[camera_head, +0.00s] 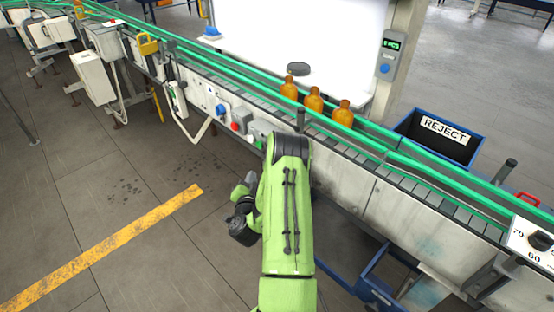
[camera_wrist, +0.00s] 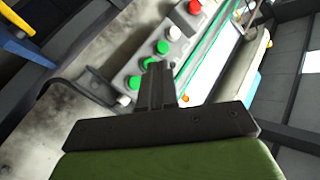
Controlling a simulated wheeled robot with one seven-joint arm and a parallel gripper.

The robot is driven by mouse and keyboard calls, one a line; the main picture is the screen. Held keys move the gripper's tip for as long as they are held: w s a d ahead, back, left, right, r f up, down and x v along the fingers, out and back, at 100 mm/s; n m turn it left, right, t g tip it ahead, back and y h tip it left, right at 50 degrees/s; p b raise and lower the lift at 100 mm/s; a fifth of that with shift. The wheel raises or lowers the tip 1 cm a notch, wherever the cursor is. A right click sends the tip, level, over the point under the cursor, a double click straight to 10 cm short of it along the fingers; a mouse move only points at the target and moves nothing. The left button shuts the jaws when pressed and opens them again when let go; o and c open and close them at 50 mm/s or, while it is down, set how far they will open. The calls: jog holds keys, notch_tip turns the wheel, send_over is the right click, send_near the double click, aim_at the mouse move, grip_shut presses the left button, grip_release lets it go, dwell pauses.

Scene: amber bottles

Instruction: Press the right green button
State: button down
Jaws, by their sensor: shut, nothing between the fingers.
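In the wrist view a pale button panel (camera_wrist: 150,47) runs diagonally, with three green buttons in a row. The upper-right green button (camera_wrist: 163,47) is clear, just above my fingertips. The middle green button (camera_wrist: 149,62) is partly covered by the fingers, and the lower-left green button (camera_wrist: 134,83) lies left of them. My gripper (camera_wrist: 157,66) is shut and empty, its fingers pointing at the panel. I cannot tell whether the tips touch it. In the head view the green buttons do not show.
In the head view, amber bottles (camera_head: 314,101) stand on the green-railed conveyor (camera_head: 240,72). A blue reject bin (camera_head: 410,122) is behind it. Open floor (camera_head: 130,200) lies left of my arm.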

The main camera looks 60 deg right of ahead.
jog(key=s+d, duration=0.1)
jog(key=d, duration=0.6)
jog(key=shift+s+d+p, duration=0.35)
jog(key=shift+s+d, duration=0.05)
jog(key=shift+d, duration=0.1)
dwell(1.5)
jog(key=shift+s+d, duration=0.1)
jog(key=shift+d, duration=0.25)
jog(key=shift+s+d+p, duration=0.1)
jog(key=shift+d+p, duration=0.35)
dwell(0.7)
jog(key=shift+w+a, duration=0.2)
jog(key=shift+a, duration=0.65)
jog(key=shift+w+a, duration=0.2)
jog(key=shift+a, duration=0.65)
jog(key=shift+w+a, duration=0.15)
jog(key=shift+a, duration=0.65)
jog(key=shift+w+a, duration=0.2)
jog(key=shift+a, duration=0.65)
